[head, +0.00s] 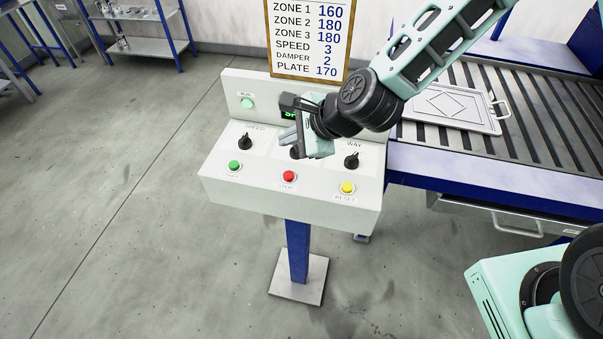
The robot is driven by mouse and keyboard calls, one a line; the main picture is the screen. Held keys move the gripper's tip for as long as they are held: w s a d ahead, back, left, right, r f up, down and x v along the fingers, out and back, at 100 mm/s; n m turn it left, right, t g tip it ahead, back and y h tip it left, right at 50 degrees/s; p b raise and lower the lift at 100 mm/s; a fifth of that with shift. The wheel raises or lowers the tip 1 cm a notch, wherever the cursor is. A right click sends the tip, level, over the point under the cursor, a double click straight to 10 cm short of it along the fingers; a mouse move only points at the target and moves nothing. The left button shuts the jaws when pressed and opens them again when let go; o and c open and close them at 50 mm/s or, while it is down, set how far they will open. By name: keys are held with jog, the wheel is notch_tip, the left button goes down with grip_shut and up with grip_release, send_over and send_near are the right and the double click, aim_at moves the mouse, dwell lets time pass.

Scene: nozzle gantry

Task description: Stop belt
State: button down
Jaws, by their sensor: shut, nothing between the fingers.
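The control box (290,201) stands on a blue post. On its sloped face are a green button (234,165) at the left, a red button labelled STOP (289,176) in the middle and a yellow RESET button (347,188) at the right. A green lamp (246,103) on the upright back panel looks lit. My gripper (285,138) is shut and empty above the panel, up from the red button and apart from it. It hides part of the display and the middle knob. The roller belt (535,121) is at the right, with a metal plate (453,109) on it.
Black knobs sit at the left (245,142) and right (351,160) of the panel. A settings board (309,38) stands behind it. A drawer (500,217) with a handle is under the belt. Shelves (143,35) stand far back left. The floor at left is clear.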

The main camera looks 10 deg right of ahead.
aim_at(293, 177)
jog(key=shift+w+d+m, duration=0.2)
jog(key=shift+d+m, duration=0.1)
jog(key=shift+m, duration=0.1)
notch_tip(293, 177, down, 9)
jog(key=b, duration=0.7)
jog(key=shift+r, duration=0.1)
dwell(1.8)
jog(key=shift+f+b, duration=0.4)
jog(key=shift+b, duration=0.05)
jog(key=shift+f+b, duration=0.4)
jog(key=shift+f, duration=0.1)
dwell(0.5)
dwell(0.3)
jog(key=shift+r+p, duration=0.8)
jog(key=shift+r, duration=0.15)
